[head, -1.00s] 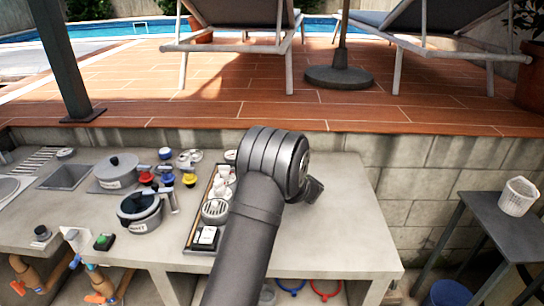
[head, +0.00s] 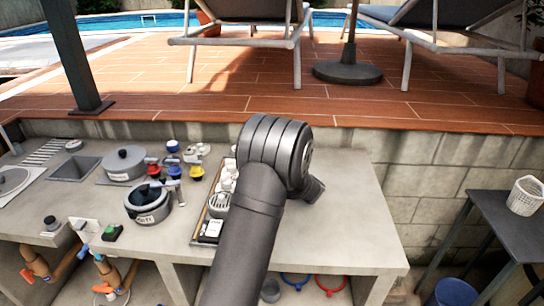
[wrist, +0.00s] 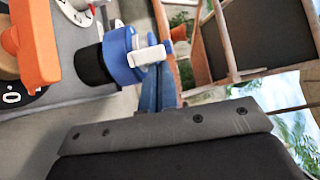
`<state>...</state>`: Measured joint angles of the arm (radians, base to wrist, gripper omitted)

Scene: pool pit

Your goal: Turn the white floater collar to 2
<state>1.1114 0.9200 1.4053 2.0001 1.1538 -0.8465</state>
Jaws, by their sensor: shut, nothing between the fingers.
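I cannot tell for certain which piece is the white floater collar, and I can read no 2. White pieces (head: 229,180) stand in the narrow tray beside my arm in the head view, partly hidden by it. In the wrist view, my gripper (wrist: 163,72) shows as two blue fingers close together, shut with nothing held. Just beyond their tips is a blue ring (wrist: 122,55) on a black body (wrist: 92,65), with a white tab (wrist: 148,56). I cannot tell whether the fingers touch it. My arm hides the gripper in the head view.
An orange handle (wrist: 38,42) sits over a dial marked 0 at the wrist view's left. In the head view, a dark pot (head: 148,203), a grey lidded pot (head: 124,163) and red, yellow and blue knobs share the concrete counter (head: 345,235). Its right part is clear.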

